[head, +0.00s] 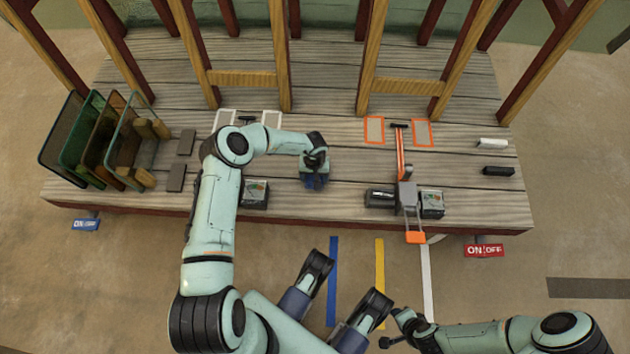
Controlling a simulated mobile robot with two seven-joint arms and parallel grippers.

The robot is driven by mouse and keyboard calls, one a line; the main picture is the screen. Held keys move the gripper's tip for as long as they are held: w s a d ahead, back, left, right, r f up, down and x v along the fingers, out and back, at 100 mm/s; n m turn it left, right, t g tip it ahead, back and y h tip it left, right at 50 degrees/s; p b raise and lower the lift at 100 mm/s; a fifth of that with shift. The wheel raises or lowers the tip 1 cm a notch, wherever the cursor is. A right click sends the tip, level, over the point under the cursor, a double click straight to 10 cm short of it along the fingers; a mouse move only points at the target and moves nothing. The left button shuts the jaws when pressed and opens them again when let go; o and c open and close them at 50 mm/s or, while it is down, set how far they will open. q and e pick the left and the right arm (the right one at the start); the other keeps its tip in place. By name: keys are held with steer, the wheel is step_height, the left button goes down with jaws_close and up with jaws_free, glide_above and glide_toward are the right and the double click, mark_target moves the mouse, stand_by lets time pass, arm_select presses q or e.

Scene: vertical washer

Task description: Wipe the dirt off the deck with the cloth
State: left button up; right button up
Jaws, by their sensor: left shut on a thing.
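The deck (340,80) is a raised platform of grey-brown wooden planks across the middle of the head view. My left gripper (315,168) reaches over the deck's centre and is shut on a small dark blue thing, seemingly the cloth (316,182). The cloth is at or close to the planks, but contact cannot be told. The gripper hides part of it and the planks beneath. No distinct dirt patch can be made out. My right gripper (390,336) is low in the view, off the deck in front of it, and its jaws are too unclear to read.
Wooden posts (281,50) rise along the back. Tinted panels (95,140) stand in a rack at left. An orange-handled device (400,150) and a small box (432,204) sit right of the gripper; another box (255,194) sits left. White (492,143) and black (498,171) blocks lie at right.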

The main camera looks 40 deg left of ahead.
arm_select(q)
steer(key=shift+w+a+b, duration=0.3)
steer(key=shift+w+b, duration=0.1)
steer(key=shift+w, duration=0.15)
steer(key=shift+w+a+f+b, duration=0.1)
steer(key=shift+w+a+b, duration=0.45)
steer(key=shift+b, duration=0.7)
steer(key=shift+w+a, duration=0.25)
steer(key=shift+w, duration=0.4)
steer(key=shift+w+a, duration=0.25)
steer(key=shift+w, duration=0.4)
steer(key=shift+w+a+f, duration=0.1)
steer(key=shift+w+a, duration=0.45)
steer(key=shift+w, duration=0.3)
steer(key=shift+w+a, duration=0.1)
steer(key=shift+a, duration=0.05)
steer(key=shift+f, duration=0.1)
steer(key=shift+r+p, duration=1.2)
steer(key=shift+r, duration=1.9)
steer(key=shift+r, duration=0.1)
